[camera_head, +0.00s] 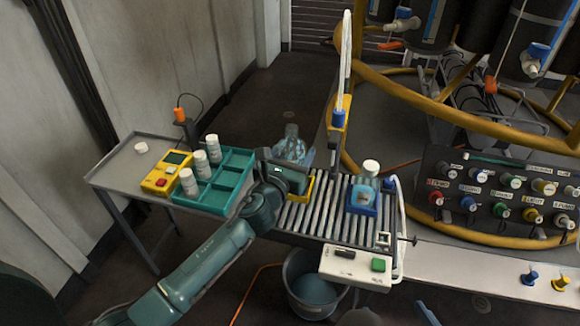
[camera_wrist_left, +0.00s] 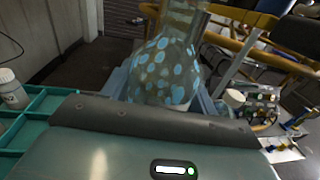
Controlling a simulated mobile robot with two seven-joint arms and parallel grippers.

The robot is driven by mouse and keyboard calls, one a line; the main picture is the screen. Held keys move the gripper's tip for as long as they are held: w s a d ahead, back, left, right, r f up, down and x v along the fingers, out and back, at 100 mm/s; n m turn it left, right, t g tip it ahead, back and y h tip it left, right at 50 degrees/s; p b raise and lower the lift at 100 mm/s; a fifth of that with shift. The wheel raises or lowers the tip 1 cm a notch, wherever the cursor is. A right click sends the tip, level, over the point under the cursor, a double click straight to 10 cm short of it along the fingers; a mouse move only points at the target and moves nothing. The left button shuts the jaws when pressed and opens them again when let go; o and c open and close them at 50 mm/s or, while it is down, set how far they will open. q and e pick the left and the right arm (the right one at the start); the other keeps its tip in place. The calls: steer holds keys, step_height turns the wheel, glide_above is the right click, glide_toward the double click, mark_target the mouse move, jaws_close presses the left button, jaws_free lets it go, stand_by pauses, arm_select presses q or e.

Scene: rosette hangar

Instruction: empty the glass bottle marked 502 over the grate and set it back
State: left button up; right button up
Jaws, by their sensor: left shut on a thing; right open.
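A clear glass bottle (camera_head: 292,147) with bluish spots stands roughly upright at the far left end of the roller conveyor. It fills the middle of the left wrist view (camera_wrist_left: 165,75), neck upward. My left gripper (camera_head: 290,166) is shut on this bottle; its fingers show in the wrist view at the bottle's lower sides. No number 502 can be read. A yellow-edged holder (camera_head: 309,186) shows partly beside the gripper. What seem to be my right gripper's fingers (camera_head: 394,315) show apart and empty at the bottom edge. I cannot clearly pick out the grate.
A bucket (camera_head: 312,290) stands below the white button box (camera_head: 350,265). Left, a table holds a teal tray (camera_head: 232,163) with white bottles. A knob panel (camera_head: 480,208) is right.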

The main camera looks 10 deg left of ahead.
arm_select(q)
steer(key=w+f+b, duration=0.6)
steer(key=f+b, duration=0.2)
steer(key=b, duration=0.2)
steer(key=shift+w+f+b, duration=0.2)
steer(key=shift+w+b, duration=0.15)
steer(key=shift+w, duration=0.05)
arm_select(e)
step_height(320, 180, down, 6)
steer(key=n+t+y, duration=0.1)
steer(key=n, duration=0.1)
steer(key=shift+w+a+t, duration=0.4)
steer(key=shift+w, duration=0.05)
steer(key=shift+f, duration=0.1)
arm_select(q)
steer(key=shift+f, duration=0.15)
steer(key=shift+f+b, duration=0.85)
steer(key=shift+f, duration=0.2)
arm_select(e)
steer(key=shift+f, duration=0.95)
arm_select(q)
steer(key=shift+f, duration=0.25)
arm_select(e)
steer(key=shift+f, duration=0.1)
